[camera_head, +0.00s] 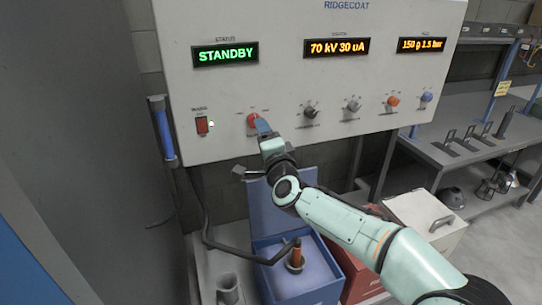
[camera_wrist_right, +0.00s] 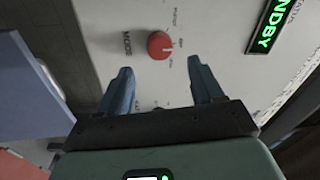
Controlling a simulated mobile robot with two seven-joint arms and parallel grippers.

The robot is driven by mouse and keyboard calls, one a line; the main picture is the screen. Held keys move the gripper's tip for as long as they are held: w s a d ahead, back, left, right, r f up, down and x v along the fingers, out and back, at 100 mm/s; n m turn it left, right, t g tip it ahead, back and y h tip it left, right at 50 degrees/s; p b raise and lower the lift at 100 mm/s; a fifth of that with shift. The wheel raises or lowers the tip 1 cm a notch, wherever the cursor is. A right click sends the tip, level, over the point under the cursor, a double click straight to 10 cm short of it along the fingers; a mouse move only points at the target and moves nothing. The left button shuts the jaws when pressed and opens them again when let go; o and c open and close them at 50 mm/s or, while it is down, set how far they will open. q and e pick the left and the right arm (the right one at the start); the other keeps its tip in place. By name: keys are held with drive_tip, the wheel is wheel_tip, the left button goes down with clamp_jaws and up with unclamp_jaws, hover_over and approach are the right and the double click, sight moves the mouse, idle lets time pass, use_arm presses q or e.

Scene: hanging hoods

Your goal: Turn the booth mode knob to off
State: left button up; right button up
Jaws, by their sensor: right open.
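The red mode knob (camera_head: 252,120) sits on the lower left of the grey control panel (camera_head: 285,95). In the right wrist view the knob (camera_wrist_right: 160,45) shows a pale pointer mark, with the word MODE beside it and small position labels too blurred to read. A green STANDBY display (camera_head: 225,54) is lit above it. My right gripper (camera_head: 264,127) is at the panel beside the knob. In the wrist view its blue fingers (camera_wrist_right: 159,75) are spread and empty, with the knob just beyond the gap between their tips, not gripped. My left gripper is out of view.
A red rocker switch (camera_head: 202,125) is left of the knob. Black (camera_head: 311,112), grey (camera_head: 353,104), orange (camera_head: 393,100) and blue (camera_head: 426,96) knobs run to the right. A blue box (camera_head: 320,292) stands below. A blue-handled item (camera_head: 163,132) hangs at the panel's left edge.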

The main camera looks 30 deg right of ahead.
drive_tip(key=b+v, duration=0.1)
drive_tip(key=v, duration=0.6)
idle(0.4)
